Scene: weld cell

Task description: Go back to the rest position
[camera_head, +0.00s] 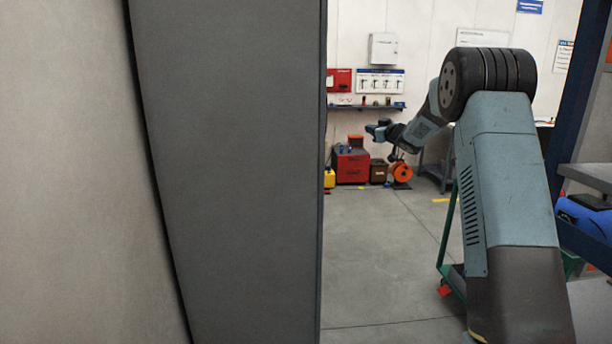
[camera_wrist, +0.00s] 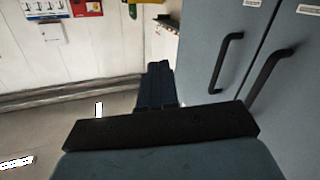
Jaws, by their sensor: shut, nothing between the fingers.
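My gripper (camera_head: 375,131) is at the end of my raised arm, right of centre in the head view, and points left. It is small there, well clear of the floor. In the wrist view my gripper (camera_wrist: 158,68) shows as two dark fingers pressed together, with nothing between them. Beyond them are a white wall and, on the right, a grey-blue cabinet (camera_wrist: 215,45) with black handles. The fingers appear apart from both.
A large dark grey panel (camera_head: 230,170) blocks much of the head view's left side. Behind are a wall shelf (camera_head: 365,107), a red toolbox (camera_head: 352,166) and an orange reel (camera_head: 402,172). A green cart frame (camera_head: 448,225) and blue post (camera_head: 572,100) stand right. Middle floor is clear.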

